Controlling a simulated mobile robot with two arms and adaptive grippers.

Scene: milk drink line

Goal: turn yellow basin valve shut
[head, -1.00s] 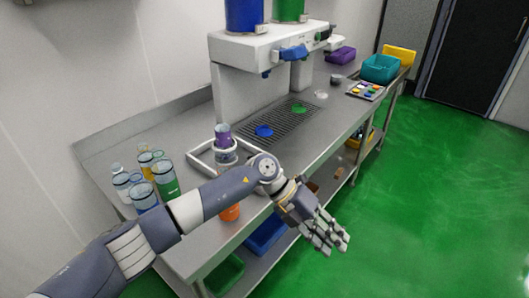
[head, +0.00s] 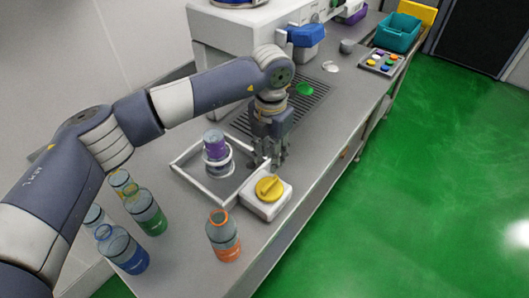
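The yellow valve (head: 269,189) is a round knob with a raised ridge, on top of a white box (head: 263,207) at the basin's front right corner. Its ridge runs slantwise, lower left to upper right. The basin (head: 186,178) is a shallow square tray with a white rim. My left gripper (head: 270,164) points down just behind the valve, near the basin's right edge. Its fingers are spread with a gap and hold nothing that I can see. It appears apart from the knob. My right gripper is out of view.
A purple-banded cup (head: 214,146) stands in a white ring in the basin. An orange bottle (head: 224,236) stands in front of the valve box. Green (head: 147,211) and blue (head: 123,249) bottles stand at the left. A drain grate (head: 309,97) lies behind my gripper.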

